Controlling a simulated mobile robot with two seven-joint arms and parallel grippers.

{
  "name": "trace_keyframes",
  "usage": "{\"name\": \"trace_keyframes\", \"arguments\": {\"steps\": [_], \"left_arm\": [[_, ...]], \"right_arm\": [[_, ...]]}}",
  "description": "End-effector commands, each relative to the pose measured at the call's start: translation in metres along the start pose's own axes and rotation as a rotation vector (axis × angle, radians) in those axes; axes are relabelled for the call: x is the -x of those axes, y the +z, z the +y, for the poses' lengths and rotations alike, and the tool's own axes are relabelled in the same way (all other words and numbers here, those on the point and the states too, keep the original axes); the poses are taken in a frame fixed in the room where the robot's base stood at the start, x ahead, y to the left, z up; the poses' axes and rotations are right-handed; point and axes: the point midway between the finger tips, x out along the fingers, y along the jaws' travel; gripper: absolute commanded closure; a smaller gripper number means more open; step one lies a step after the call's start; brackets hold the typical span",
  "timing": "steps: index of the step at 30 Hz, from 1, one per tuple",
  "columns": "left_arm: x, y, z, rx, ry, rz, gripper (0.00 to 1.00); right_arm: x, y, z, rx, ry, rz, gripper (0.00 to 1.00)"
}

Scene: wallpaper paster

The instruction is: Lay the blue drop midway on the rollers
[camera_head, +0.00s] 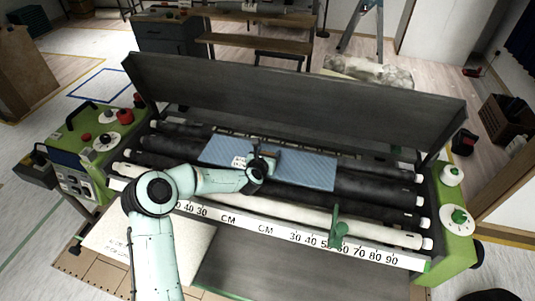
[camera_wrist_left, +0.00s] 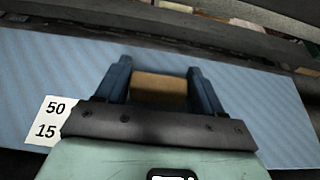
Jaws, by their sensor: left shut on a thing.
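The blue drop (camera_head: 308,171) is a flat, pale blue striped strip. In the head view it lies along the dark rollers (camera_head: 375,189), near the middle of the machine; whether it touches them all along cannot be told. It fills much of the left wrist view (camera_wrist_left: 50,75), with a white label reading 50 and 15 (camera_wrist_left: 49,118). My left gripper (camera_head: 266,160) is over the drop's middle. In the wrist view its dark fingers (camera_wrist_left: 158,88) are shut on a brown block (camera_wrist_left: 159,89) that appears to belong to the drop. My right gripper is not in view.
A pale roller (camera_head: 290,219) and a CM scale (camera_head: 265,230) run along the front. A green clip (camera_head: 338,230) stands on the scale. A raised dark cover (camera_head: 290,95) rises behind the rollers. Green end housings (camera_head: 451,225) close both sides.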

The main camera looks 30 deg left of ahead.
Motion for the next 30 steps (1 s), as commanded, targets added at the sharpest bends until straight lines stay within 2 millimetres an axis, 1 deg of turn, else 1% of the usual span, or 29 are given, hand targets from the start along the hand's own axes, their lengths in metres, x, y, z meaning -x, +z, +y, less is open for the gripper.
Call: {"name": "trace_keyframes", "arguments": {"steps": [7, 8, 9, 10, 17, 21, 23, 26, 30], "left_arm": [[-0.001, -0.002, 0.000, -0.001, 0.001, -0.001, 0.73], [-0.001, -0.002, 0.000, -0.001, 0.001, 0.000, 0.22], [-0.001, -0.002, 0.000, -0.001, 0.001, 0.000, 0.09], [-0.001, -0.001, 0.000, -0.001, 0.001, 0.000, 0.07], [0.000, -0.001, 0.000, 0.000, 0.000, 0.000, 0.07], [0.002, 0.002, 0.000, 0.000, 0.000, 0.000, 0.07], [0.008, 0.001, 0.001, -0.001, 0.001, -0.001, 0.07], [0.023, -0.002, 0.001, -0.003, 0.001, 0.001, 0.07], [0.052, -0.003, 0.002, -0.006, 0.003, 0.000, 0.07]], "right_arm": [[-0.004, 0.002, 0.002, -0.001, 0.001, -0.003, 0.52], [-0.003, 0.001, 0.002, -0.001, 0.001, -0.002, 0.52], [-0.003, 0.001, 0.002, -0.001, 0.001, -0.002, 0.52], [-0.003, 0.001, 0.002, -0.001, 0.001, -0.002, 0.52], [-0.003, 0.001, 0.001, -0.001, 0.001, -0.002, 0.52], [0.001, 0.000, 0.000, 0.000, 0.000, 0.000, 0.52], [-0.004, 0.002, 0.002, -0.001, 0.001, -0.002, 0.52], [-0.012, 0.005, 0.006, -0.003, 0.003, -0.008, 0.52], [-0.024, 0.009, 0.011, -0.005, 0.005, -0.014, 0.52]]}}
